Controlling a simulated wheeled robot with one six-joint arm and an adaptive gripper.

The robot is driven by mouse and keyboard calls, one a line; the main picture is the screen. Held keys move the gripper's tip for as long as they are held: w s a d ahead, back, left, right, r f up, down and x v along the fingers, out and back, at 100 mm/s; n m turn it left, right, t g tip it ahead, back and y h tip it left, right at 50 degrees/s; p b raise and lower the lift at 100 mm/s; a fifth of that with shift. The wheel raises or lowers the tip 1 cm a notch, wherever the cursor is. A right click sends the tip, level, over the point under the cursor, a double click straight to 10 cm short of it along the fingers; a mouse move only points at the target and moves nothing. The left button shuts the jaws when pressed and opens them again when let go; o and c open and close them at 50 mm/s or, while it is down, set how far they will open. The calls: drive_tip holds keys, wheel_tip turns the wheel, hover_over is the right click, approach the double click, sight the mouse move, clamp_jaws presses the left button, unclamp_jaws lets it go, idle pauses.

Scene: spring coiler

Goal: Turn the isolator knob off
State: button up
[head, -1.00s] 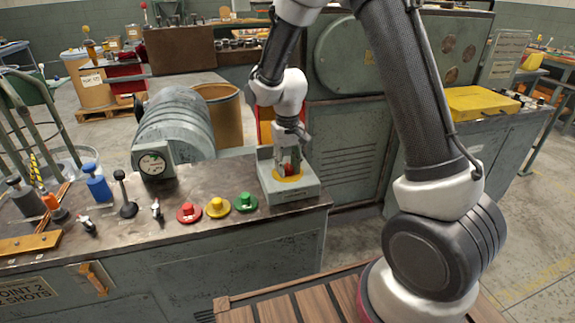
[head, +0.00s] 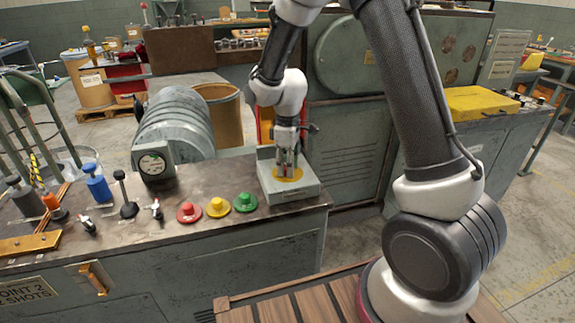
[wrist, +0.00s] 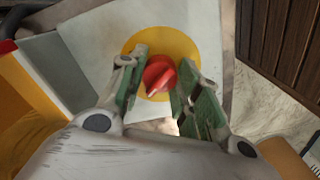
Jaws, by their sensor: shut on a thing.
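The isolator knob is red (wrist: 157,76) and sits on a yellow disc (wrist: 186,45) on top of a grey-green box. In the head view the box (head: 293,193) stands at the right end of the bench, with the yellow disc (head: 288,176) around my fingers. My gripper (head: 288,165) points down over the box. In the wrist view its two green-padded fingers (wrist: 160,85) stand on either side of the red knob, shut on it. The knob's raised grip runs slantwise between the fingers. In the head view the fingers hide most of the knob.
Red (head: 189,212), yellow (head: 218,207) and green (head: 245,201) buttons stand on the bench left of the box.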

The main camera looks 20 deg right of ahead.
drive_tip(key=shift+n, duration=0.9)
drive_tip(key=o, duration=1.1)
wheel_tip(320, 180, up, 12)
